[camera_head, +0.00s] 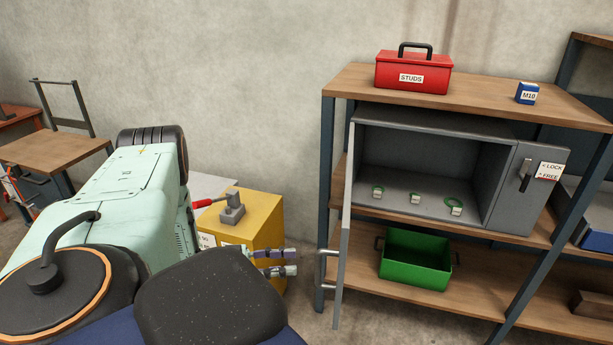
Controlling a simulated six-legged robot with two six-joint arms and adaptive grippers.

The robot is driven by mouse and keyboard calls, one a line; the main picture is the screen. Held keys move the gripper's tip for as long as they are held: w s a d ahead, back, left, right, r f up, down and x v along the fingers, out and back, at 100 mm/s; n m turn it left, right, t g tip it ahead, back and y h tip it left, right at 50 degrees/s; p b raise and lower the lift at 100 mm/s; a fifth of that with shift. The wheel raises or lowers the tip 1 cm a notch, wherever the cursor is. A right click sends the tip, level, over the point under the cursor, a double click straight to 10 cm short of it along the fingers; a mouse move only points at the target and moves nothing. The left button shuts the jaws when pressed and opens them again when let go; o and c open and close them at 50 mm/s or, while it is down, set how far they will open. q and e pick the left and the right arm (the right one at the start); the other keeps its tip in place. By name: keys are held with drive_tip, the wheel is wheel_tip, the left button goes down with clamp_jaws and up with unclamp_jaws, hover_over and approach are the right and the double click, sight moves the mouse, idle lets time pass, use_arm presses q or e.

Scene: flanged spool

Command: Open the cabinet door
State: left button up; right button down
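The grey cabinet (435,122) stands on the shelf unit, and its front is open. Its door (342,250) is swung out on the left side and shows almost edge-on, with a pale bar handle (327,252) on its left face. Inside the cabinet lie several small tags with green rings (454,207). A dark lever (525,175) sits on the right front panel beside a LOCK/FREE label (550,171). My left gripper (291,262) is left of the handle, with a visible gap; its two fingers are apart and hold nothing. My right gripper is out of view.
A green bin (415,263) is on the lower shelf. A red STUDS toolbox (413,75) and a blue M10 box (527,93) are on top. The shelf's dark post (326,190) is near the door.

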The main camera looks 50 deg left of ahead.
use_arm(q)
drive_tip(key=shift+v, duration=1.75)
drive_tip(key=shift+f, duration=0.1)
